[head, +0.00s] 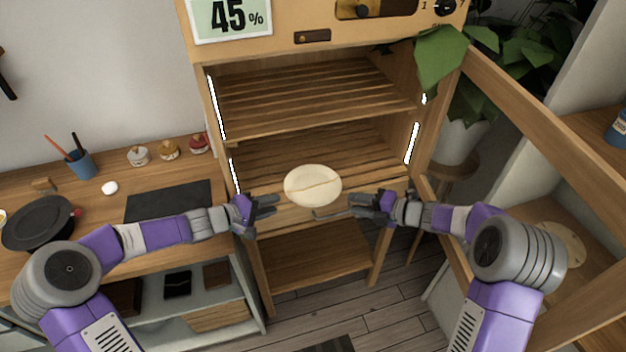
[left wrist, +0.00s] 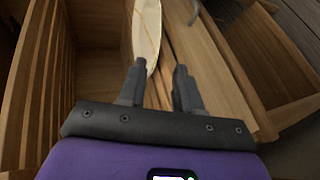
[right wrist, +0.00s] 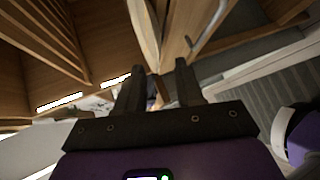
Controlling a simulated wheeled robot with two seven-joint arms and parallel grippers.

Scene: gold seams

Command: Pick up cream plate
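My left gripper (head: 272,205) is open just left of the plate; in the left wrist view the plate (left wrist: 146,35) edge shows beyond the left gripper's fingers (left wrist: 158,75). My right gripper (head: 358,201) is open a little right of the plate; the plate (right wrist: 145,30) also shows edge-on in the right wrist view, beyond the right gripper's fingers (right wrist: 158,78). I see nothing held between either pair of fingers.
The cabinet's slatted upper shelf (head: 310,95) is empty above the plate. An open wooden-framed door (head: 545,100) stands at the right, with a plant (head: 440,60) behind it. A counter at left holds a black mat (head: 168,201), a blue cup (head: 81,164) and small jars.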

